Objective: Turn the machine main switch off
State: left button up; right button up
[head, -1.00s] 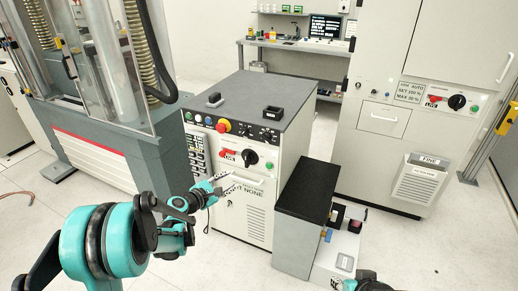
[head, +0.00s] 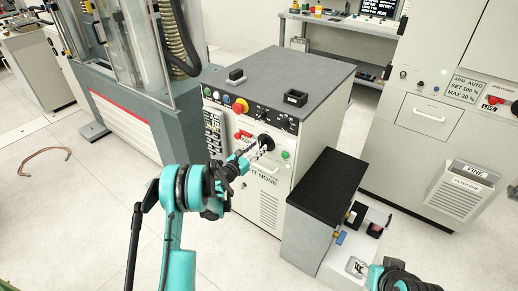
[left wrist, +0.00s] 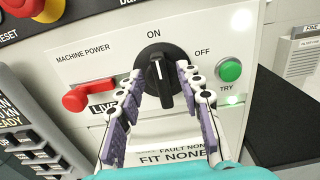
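The machine main switch is a black rotary knob (left wrist: 158,74) on a white panel marked MACHINE POWER, with ON above it and OFF to its upper right. A white mark on the knob faces up toward ON. The knob also shows in the head view (head: 265,141), partly behind my fingers. My left gripper (left wrist: 160,82) is open, with one purple-padded finger on each side of the knob's grip bar; I cannot tell whether they touch it. The left gripper also shows in the head view (head: 257,148) at the cabinet front. Only part of my right arm shows, at the bottom right.
A red lever (left wrist: 90,96) with a LIVE label sits left of the knob, and a green TRY button (left wrist: 229,70) sits right. A red and yellow stop button (head: 240,105) is above. A black-topped low cabinet (head: 331,185) stands to the right of the switch cabinet.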

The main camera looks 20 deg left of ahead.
pick_arm(q)
jog(key=shift+w+d, duration=0.2)
jog(key=shift+w, duration=0.35)
jog(key=shift+r, duration=0.1)
jog(key=shift+c, duration=0.3)
grip_shut()
